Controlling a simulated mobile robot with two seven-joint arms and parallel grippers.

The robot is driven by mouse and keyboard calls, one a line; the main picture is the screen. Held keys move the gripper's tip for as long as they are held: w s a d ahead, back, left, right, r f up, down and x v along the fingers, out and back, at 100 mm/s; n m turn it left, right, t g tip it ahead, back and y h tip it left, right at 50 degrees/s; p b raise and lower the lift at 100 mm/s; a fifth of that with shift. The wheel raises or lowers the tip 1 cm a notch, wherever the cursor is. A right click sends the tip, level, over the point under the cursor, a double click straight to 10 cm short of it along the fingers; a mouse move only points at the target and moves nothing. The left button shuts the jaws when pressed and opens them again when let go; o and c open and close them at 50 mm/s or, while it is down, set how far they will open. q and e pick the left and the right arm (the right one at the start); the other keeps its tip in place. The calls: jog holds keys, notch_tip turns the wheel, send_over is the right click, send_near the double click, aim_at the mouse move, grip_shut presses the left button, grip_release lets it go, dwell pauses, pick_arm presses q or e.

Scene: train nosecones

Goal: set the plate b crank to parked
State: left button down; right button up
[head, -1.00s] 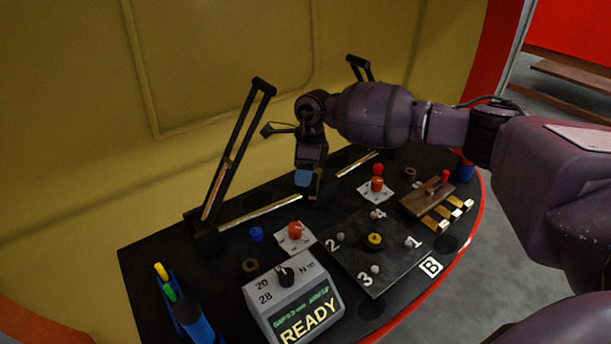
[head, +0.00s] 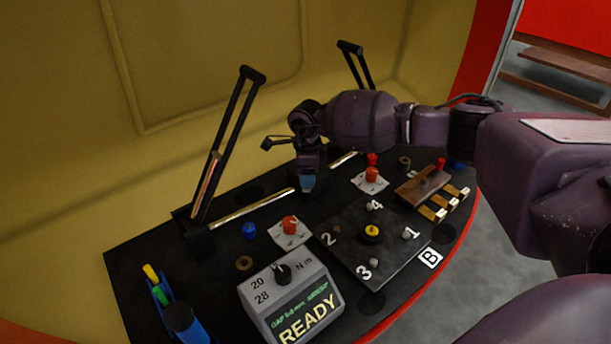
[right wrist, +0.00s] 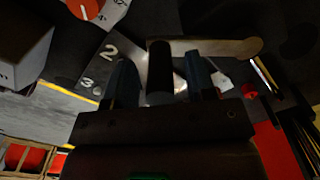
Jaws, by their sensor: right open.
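Plate B (head: 350,262) is a dark square panel with marks 1 to 4, small studs and a yellow-topped hub (head: 371,232). No crank arm shows clearly on it in the head view. My right gripper (head: 308,184) points down beyond the plate, towards the back of the console. In the right wrist view its fingers (right wrist: 162,82) are open on either side of a black cylinder (right wrist: 160,65). A pale bar (right wrist: 220,47) extends right from that cylinder. They may be the crank, but I cannot tell for sure. Contact with the fingers is unclear. My left gripper is out of view.
A grey READY box (head: 297,300) stands left of the plate. An orange dial (head: 290,225) and a red dial (head: 371,176) flank the gripper. A tall black lever (head: 228,140) rises at left. A brown switch (head: 420,188) with brass contacts sits at right.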

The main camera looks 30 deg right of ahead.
jog(key=shift+f, duration=0.4)
grip_shut()
